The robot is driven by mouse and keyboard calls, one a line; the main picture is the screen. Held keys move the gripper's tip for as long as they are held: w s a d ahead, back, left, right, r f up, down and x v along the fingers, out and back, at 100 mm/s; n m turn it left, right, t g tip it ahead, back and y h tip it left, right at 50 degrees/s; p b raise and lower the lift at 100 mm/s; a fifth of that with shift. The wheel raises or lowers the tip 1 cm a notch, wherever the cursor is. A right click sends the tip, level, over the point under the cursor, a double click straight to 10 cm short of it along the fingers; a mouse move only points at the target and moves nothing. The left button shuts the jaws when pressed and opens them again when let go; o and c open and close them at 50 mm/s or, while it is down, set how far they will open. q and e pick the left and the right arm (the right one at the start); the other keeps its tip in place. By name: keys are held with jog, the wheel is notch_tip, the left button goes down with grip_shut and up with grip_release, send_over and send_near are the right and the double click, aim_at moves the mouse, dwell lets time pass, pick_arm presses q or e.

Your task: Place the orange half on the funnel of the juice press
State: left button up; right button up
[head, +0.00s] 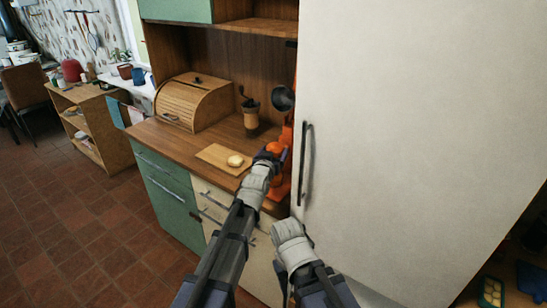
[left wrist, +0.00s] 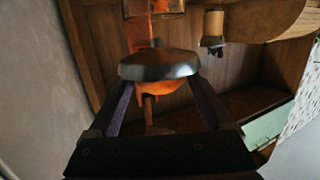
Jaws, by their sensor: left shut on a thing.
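My left gripper (head: 270,155) is shut on the orange half (left wrist: 158,88), with a finger on each side of it. In the left wrist view, which appears upside down, the orange half lies against the dark metal funnel (left wrist: 158,66). I cannot tell whether its weight rests there. The orange juice press (head: 285,180) stands in the cabinet recess beside the fridge, partly hidden by my left arm. Its dark round upper part (head: 283,98) is raised above. A glass (left wrist: 152,9) shows beyond the funnel's spout. My right wrist shows lower down, but its fingers are hidden.
A cutting board (head: 212,154) with a pale yellow piece (head: 236,161) lies left of the press. A coffee mill (head: 251,112) and a wooden bread box (head: 196,101) stand behind. The white fridge (head: 420,120) closes off the right side closely.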

pick_arm(q)
jog(key=shift+r, duration=0.1)
jog(key=shift+f, duration=0.2)
jog(key=o, duration=1.2)
jog(key=shift+c, duration=0.2)
jog(key=shift+r, duration=0.15)
jog(key=shift+r, duration=0.15)
jog(key=p+v, duration=0.1)
jog(key=v, duration=1.1)
jog(key=shift+p, duration=0.4)
